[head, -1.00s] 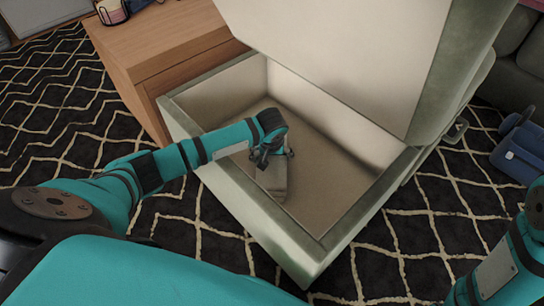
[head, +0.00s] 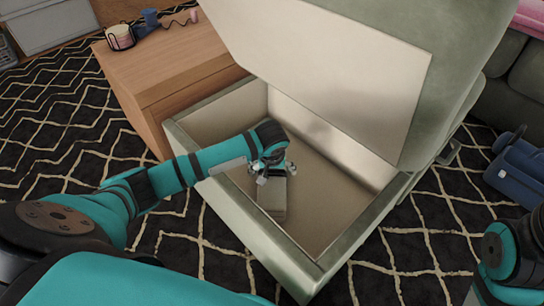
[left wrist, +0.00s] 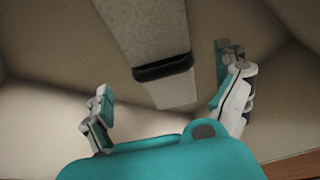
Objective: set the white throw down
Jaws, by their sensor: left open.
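My left gripper (head: 272,169) is inside the seat, at the throw's far end. In the left wrist view it (left wrist: 163,80) is open, with the fingers spread on either side of the throw. My right arm shows at the right edge, but its gripper is out of frame.
The raised lid (head: 350,75) stands over the back of the seat. A wooden cabinet (head: 165,65) with small objects on top adjoins the left side. A blue bag (head: 515,170) lies on the patterned rug at the right. The seat's right interior has free room.

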